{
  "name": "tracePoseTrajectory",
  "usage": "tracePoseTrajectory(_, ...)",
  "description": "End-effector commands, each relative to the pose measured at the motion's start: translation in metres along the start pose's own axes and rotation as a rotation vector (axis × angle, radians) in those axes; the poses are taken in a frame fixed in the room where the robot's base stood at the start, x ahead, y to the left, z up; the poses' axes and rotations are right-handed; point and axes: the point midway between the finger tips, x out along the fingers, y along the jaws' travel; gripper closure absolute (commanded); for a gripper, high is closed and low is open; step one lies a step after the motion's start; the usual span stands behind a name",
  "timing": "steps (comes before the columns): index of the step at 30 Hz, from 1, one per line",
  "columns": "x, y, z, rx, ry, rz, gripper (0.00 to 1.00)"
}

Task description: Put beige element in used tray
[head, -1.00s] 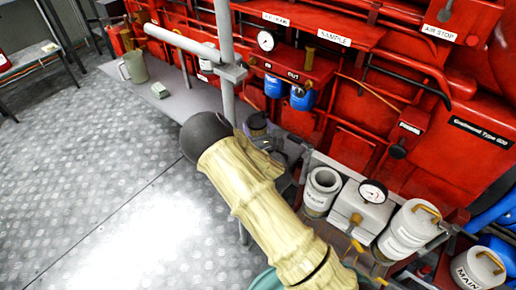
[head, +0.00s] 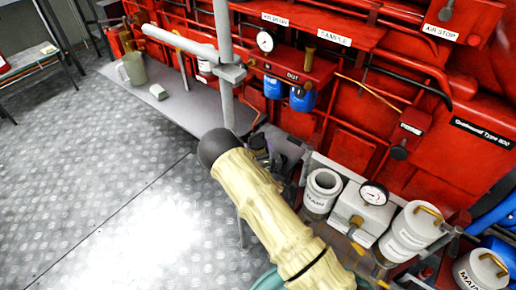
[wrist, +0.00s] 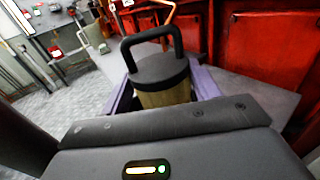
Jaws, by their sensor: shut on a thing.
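The beige element (wrist: 165,95) is a pale cylinder with a black lid and a black loop handle, upright in the middle of the wrist view. My gripper (wrist: 162,108) is shut on it. Lavender-grey shapes flank the element there; I cannot tell whether they are fingers or tray walls. In the head view, my sleeved arm hides most of my gripper (head: 262,150), which shows as dark parts beside the bench. I cannot make out the used tray for certain.
A grey bench (head: 185,108) with a mug (head: 133,68) and a small pale green block (head: 158,92) runs along the red machine (head: 350,130). White canisters (head: 410,232) and a gauge box (head: 358,218) stand to the right. The floor (head: 110,190) at left is clear.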

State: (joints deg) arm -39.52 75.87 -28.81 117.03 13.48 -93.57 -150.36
Motion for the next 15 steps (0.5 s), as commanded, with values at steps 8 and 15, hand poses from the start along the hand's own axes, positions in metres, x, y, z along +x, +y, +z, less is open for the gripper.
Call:
tracePoseTrajectory(8, 0.0002, 0.0000, -0.0011, 0.000, -0.002, 0.000, 0.65)
tracePoseTrajectory(15, 0.0001, 0.0002, -0.0040, 0.000, -0.001, 0.000, 0.17)
